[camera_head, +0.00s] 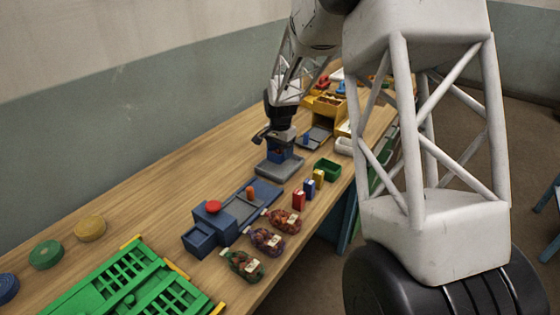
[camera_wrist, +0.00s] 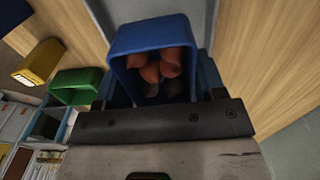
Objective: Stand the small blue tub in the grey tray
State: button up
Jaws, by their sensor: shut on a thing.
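The small blue tub (camera_wrist: 150,37) is in my gripper (camera_head: 281,143), which is shut on it. In the wrist view the tub's open mouth faces the camera, with several reddish-brown rounded things inside. In the head view the tub (camera_head: 287,160) is partly hidden by my gripper. It is at the grey tray (camera_head: 270,172), which lies flat on the bench beneath it. I cannot tell whether the tub's base touches the tray. A grey surface, seemingly the tray (camera_wrist: 200,15), shows behind the tub in the wrist view.
A green tub (camera_head: 327,168) and yellow, blue and red boxes (camera_head: 299,199) stand right of the tray. A blue unit with a red knob (camera_head: 213,207) and netted sacks (camera_head: 266,241) are nearer. A green crate (camera_head: 125,285) lies front left.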

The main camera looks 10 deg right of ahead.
aim_at(280, 167)
jog(key=shift+f, duration=0.3)
jog(key=shift+f, duration=1.9)
jog(key=shift+f, duration=0.1)
jog(key=o, duration=1)
notch_tip(280, 167, up, 12)
